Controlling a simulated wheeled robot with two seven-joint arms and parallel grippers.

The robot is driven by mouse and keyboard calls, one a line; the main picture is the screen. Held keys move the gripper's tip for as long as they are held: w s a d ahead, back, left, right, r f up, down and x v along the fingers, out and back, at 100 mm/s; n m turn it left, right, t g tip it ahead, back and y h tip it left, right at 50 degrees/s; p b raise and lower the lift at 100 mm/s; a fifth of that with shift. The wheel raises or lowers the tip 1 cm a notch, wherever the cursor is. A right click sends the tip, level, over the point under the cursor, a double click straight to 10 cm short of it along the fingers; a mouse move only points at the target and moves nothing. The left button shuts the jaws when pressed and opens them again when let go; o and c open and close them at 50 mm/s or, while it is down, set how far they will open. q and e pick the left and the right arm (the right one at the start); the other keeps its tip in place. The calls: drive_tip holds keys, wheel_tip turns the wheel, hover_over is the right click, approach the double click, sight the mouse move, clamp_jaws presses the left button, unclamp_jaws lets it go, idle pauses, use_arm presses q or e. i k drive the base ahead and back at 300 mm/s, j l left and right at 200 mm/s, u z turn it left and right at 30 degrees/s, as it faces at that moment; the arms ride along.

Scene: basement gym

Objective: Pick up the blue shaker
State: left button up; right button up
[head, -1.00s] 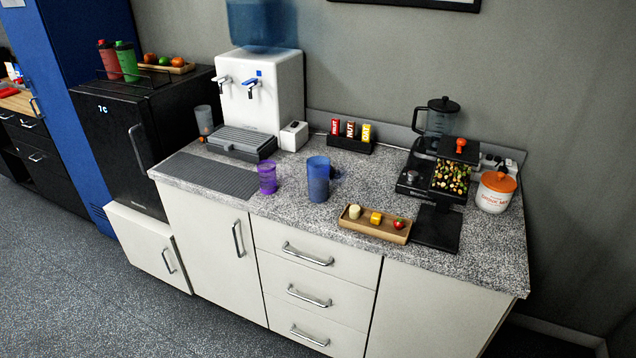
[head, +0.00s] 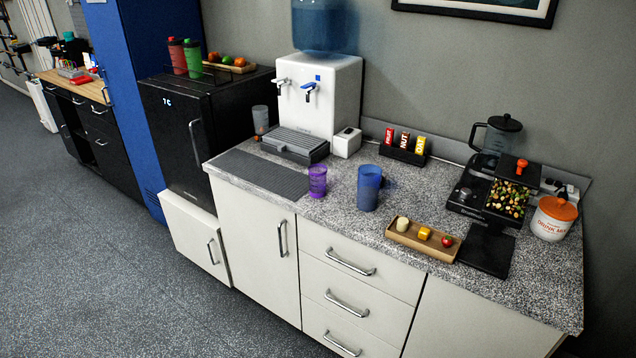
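A blue translucent shaker cup (head: 368,188) stands upright on the speckled granite counter (head: 345,222), near the middle. Something small and dark shows just behind its right side; I cannot tell what it is. A smaller purple cup (head: 317,181) stands to its left, apart from it. Neither of my grippers shows in the head view.
A wooden tray (head: 398,237) with small food pieces lies right of the shaker. A water dispenser (head: 319,98), a grey mat (head: 262,172) and a bar rack (head: 404,156) surround it. A blender (head: 495,137) stands at right. The floor (head: 150,280) in front is clear.

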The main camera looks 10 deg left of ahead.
sight(368, 189)
drive_tip(key=i+j, duration=0.45)
drive_tip(key=j, duration=0.15)
drive_tip(key=i+j, duration=0.45)
drive_tip(key=j, duration=0.15)
drive_tip(key=i+j, duration=0.4)
drive_tip(key=j, duration=0.2)
drive_tip(key=i+j, duration=0.45)
drive_tip(key=j, duration=0.15)
drive_tip(key=i+j, duration=0.45)
drive_tip(key=j+z, duration=0.1)
drive_tip(key=z, duration=1.4)
